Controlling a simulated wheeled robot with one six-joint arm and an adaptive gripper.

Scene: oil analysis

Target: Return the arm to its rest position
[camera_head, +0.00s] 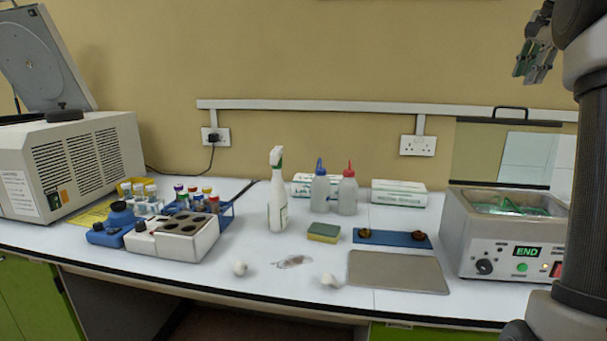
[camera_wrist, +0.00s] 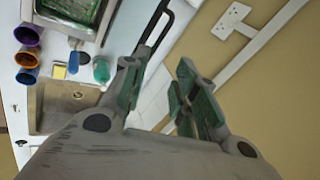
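My gripper (camera_head: 535,62) is raised high at the upper right in the head view, well above the bench and in front of the wall. In the wrist view my gripper (camera_wrist: 163,90) has its two green-padded fingers apart with nothing between them. My dark and grey arm stands along the right edge of the head view and covers part of the scene there.
The white bench (camera_head: 330,247) holds an ultrasonic-type bath (camera_head: 475,238) with a raised lid and an "END" display, a grey mat (camera_head: 398,271), a spray bottle (camera_head: 277,200), a sponge (camera_head: 323,232), a vial block (camera_head: 174,238) and an open centrifuge (camera_head: 75,165).

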